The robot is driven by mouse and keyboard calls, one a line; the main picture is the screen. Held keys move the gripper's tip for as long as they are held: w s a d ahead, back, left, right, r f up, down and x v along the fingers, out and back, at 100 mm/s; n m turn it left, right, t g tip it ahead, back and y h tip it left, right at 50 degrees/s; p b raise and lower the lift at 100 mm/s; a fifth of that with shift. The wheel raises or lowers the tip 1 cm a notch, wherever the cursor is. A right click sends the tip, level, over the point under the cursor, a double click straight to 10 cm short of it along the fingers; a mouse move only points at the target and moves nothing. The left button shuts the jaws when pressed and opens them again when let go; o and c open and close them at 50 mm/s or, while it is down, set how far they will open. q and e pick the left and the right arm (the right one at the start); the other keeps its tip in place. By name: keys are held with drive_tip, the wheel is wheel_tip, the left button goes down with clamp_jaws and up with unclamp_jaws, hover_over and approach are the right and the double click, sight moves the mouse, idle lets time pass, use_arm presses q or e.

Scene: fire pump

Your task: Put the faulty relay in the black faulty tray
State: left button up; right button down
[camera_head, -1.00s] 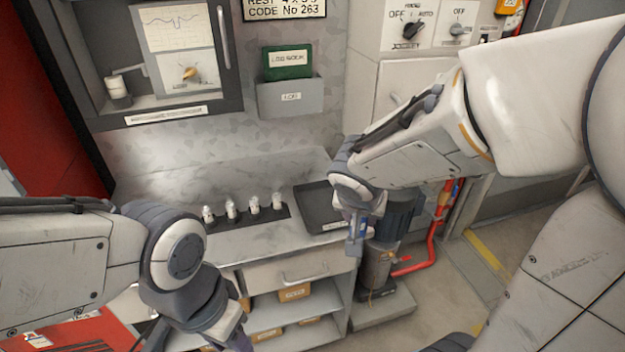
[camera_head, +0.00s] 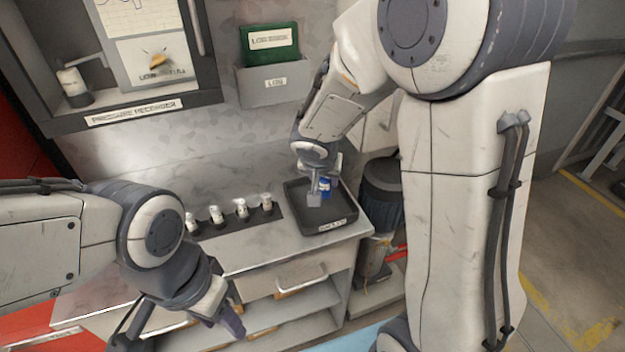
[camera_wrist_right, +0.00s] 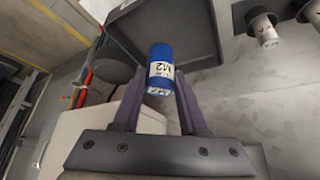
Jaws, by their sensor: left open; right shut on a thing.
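My right gripper (camera_head: 318,190) is shut on a blue relay (camera_head: 325,186) with a white label and holds it over the black tray (camera_head: 338,227). In the right wrist view the blue relay (camera_wrist_right: 160,66) sits between the two fingers, and its label reads "M2". The black tray (camera_wrist_right: 205,40) shows behind it. The head view does not show clearly whether the relay touches the tray floor. My left gripper (camera_head: 180,335) is open and empty at the lower left, in front of the counter.
Several white relays (camera_head: 241,208) stand in a dark strip on the counter, left of the tray. A pressure recorder cabinet (camera_head: 140,60) and a log holder (camera_head: 275,83) are on the wall. A dark pump motor (camera_head: 382,195) stands right of the counter.

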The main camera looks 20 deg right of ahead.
drive_tip(key=shift+w+a+f+b, duration=0.1)
drive_tip(key=shift+w+f+b, duration=0.25)
drive_tip(key=shift+f, duration=0.6)
drive_tip(key=shift+w+d+f+b, duration=0.1)
drive_tip(key=shift+w+f, duration=0.45)
drive_tip(key=shift+f, duration=0.35)
drive_tip(key=shift+w+a+f+b, duration=0.1)
drive_tip(key=shift+w+f+b, duration=0.25)
drive_tip(key=shift+f, duration=0.6)
drive_tip(key=shift+w+f, duration=0.1)
drive_tip(key=shift+f, duration=0.1)
drive_tip(key=shift+c, duration=2.2)
unclamp_jaws()
